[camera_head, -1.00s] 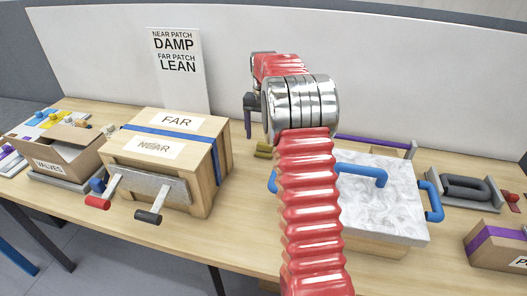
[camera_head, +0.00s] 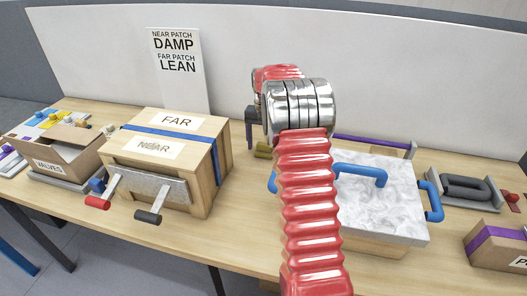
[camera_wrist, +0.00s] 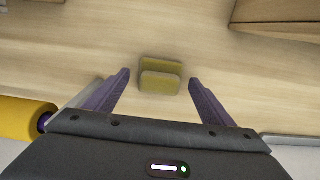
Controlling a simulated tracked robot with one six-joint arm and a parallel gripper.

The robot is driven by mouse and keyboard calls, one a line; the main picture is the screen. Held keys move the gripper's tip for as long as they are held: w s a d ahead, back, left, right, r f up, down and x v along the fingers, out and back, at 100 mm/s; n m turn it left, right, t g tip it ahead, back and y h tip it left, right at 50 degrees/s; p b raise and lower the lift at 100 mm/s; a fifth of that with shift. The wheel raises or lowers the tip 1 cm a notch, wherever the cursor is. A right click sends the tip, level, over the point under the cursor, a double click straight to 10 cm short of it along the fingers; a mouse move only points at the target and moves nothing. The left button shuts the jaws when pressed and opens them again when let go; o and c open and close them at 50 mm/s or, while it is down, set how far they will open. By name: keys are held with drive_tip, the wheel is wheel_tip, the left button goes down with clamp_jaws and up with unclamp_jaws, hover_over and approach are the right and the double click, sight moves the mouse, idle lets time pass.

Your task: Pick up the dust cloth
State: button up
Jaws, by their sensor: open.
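The dust cloth appears to be the folded olive-yellow piece (camera_wrist: 160,82) on the wooden table, seen in the wrist view. In the head view a small olive piece (camera_head: 262,150) shows beside my arm, partly hidden by it. My gripper (camera_wrist: 159,77) is open, with one dark purple finger on each side of the cloth and a gap on both sides. The fingers do not touch it. How high they are above the table is hard to tell. In the head view most of my gripper is hidden behind my red arm.
A wooden crate (camera_head: 208,180) marked FAR and NEAR, with lever handles, stands left. A marble-topped block (camera_head: 385,205) with blue handles stands right. A VALVES box (camera_head: 60,155) is far left. A yellow cylinder (camera_wrist: 22,115) is at lower left in the wrist view. A white panel stands behind.

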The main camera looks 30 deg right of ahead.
drive_tip(key=shift+c, duration=0.7)
drive_tip(key=c, duration=1)
wheel_tip(320, 180, up, 18)
drive_tip(key=shift+r, duration=0.1)
drive_tip(key=o, duration=0.5)
drive_tip(key=c, duration=0.4)
